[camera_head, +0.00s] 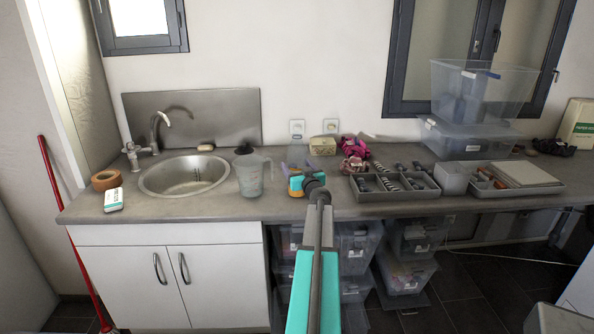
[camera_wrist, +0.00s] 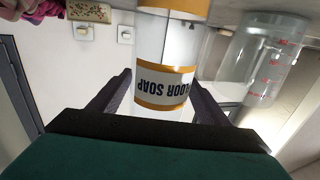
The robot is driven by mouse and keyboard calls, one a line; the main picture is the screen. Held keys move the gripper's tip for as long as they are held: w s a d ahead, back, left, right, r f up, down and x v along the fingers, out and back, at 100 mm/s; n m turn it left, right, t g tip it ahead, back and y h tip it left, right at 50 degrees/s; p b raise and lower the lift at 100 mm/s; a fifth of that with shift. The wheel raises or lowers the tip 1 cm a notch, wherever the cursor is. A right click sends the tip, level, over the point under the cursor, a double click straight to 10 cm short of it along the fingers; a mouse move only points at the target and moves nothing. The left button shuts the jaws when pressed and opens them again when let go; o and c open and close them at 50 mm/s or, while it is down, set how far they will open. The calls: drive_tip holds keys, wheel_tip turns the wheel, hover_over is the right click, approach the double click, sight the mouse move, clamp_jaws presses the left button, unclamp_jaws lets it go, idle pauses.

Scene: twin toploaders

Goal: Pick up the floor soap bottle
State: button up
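The floor soap bottle is clear with orange bands and a white label. In the wrist view, which is upside down, the floor soap bottle (camera_wrist: 163,88) stands between the two fingers of my gripper (camera_wrist: 162,78). The fingers are spread on either side of it; a narrow gap seems to show at the left finger, and contact is unclear at the right. In the head view, the bottle (camera_head: 296,187) stands on the counter right of the measuring jug, with my gripper (camera_head: 308,182) right at it and hiding part of it.
A clear measuring jug (camera_head: 251,176) stands just left of the bottle, beside the sink (camera_head: 184,178). A grey divided tray (camera_head: 395,188) lies to the right. Clear bins (camera_head: 468,138) stand farther right.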

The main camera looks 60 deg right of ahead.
sight(298, 158)
drive_tip(key=c, duration=0.9)
drive_tip(key=shift+r, duration=0.15)
drive_tip(key=shift+r+b, duration=0.65)
drive_tip(key=shift+r, duration=0.8)
drive_tip(key=shift+s+a+r, duration=0.15)
drive_tip(key=shift+s+r, duration=0.05)
drive_tip(key=shift+s, duration=0.1)
drive_tip(key=b+v, duration=0.1)
drive_tip(key=v, duration=0.4)
drive_tip(key=s+d+r+b+v, duration=0.1)
drive_tip(key=b+v, duration=0.1)
drive_tip(key=v, duration=0.3)
drive_tip(key=s+d+b+v, duration=0.1)
drive_tip(key=b+v, duration=0.1)
drive_tip(key=v, duration=0.3)
drive_tip(key=shift+d+r, duration=0.2)
drive_tip(key=shift+r, duration=0.05)
